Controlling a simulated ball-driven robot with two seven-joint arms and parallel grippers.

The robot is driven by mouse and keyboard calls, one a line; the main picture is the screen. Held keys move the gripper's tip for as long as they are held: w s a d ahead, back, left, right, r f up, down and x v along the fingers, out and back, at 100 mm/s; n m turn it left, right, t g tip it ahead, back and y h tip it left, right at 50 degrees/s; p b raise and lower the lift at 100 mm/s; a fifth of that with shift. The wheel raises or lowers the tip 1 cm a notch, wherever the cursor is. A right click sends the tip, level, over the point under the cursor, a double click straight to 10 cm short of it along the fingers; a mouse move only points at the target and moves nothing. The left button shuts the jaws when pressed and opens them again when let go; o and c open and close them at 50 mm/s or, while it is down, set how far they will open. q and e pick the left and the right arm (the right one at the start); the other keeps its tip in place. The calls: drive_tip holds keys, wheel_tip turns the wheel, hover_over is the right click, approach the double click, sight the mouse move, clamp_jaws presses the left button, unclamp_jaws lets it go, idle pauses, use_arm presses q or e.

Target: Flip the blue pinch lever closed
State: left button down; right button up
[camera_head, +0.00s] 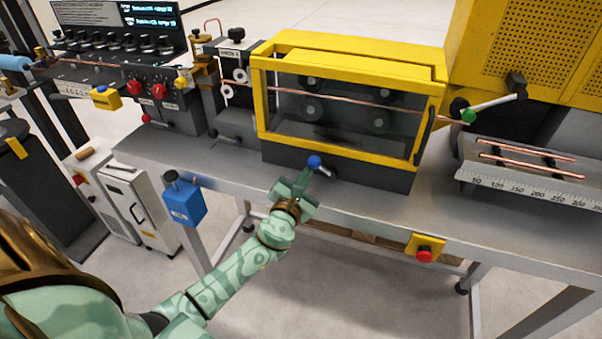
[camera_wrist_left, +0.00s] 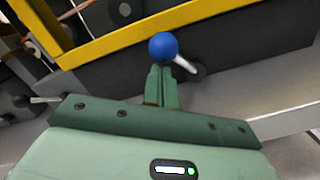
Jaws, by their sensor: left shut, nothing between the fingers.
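The blue pinch lever has a round blue knob (camera_head: 315,162) on a short pale rod. It sits low on the dark front face of the yellow-framed machine (camera_head: 348,146). In the left wrist view the knob (camera_wrist_left: 163,46) is right at my fingertips, with its rod slanting down right to a dark pivot (camera_wrist_left: 197,71). My left gripper (camera_head: 303,178) is shut and empty, its fingers just under the knob. I cannot tell whether they touch it. My right gripper is not in view.
A copper tube (camera_head: 345,101) runs through the machine. A green-knobbed lever (camera_head: 468,115) is at the right. A red stop button (camera_head: 424,255) on a yellow box and a blue box (camera_head: 183,203) hang at the bench's front edge. The bench top (camera_head: 235,165) left of the machine is mostly clear.

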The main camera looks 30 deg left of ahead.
use_arm(q)
drive_tip(key=d+r+m+p, duration=0.1)
drive_tip(key=m+p, duration=0.2)
drive_tip(key=d+r+m+p, duration=0.1)
drive_tip(key=m+p, duration=0.1)
drive_tip(key=p, duration=0.1)
drive_tip(key=w+d+r+m+p, duration=0.1)
drive_tip(key=d+m+p, duration=0.1)
drive_tip(key=m, duration=0.1)
drive_tip(key=shift+m+p, duration=0.3)
drive_tip(key=shift+p, duration=0.1)
drive_tip(key=shift+d+m+p, duration=0.25)
drive_tip(key=shift+m+p, duration=0.1)
drive_tip(key=shift+m, duration=0.05)
drive_tip(key=shift+w+d+m+p, duration=0.15)
drive_tip(key=shift+d+m+p, duration=0.45)
drive_tip(key=shift+m, duration=0.4)
drive_tip(key=shift+w+d+f+m+g+p, duration=0.1)
drive_tip(key=shift+d+f+m+g+p, duration=0.15)
drive_tip(key=shift+m, duration=0.35)
drive_tip(key=shift+w+d+f+m+g+p, duration=0.1)
drive_tip(key=shift+d+m+p, duration=0.2)
drive_tip(key=shift+m, duration=0.3)
drive_tip(key=shift+w+d+f, duration=0.1)
drive_tip(key=shift+d+f, duration=0.25)
drive_tip(key=shift+d, duration=0.45)
drive_tip(key=shift+f, duration=0.1)
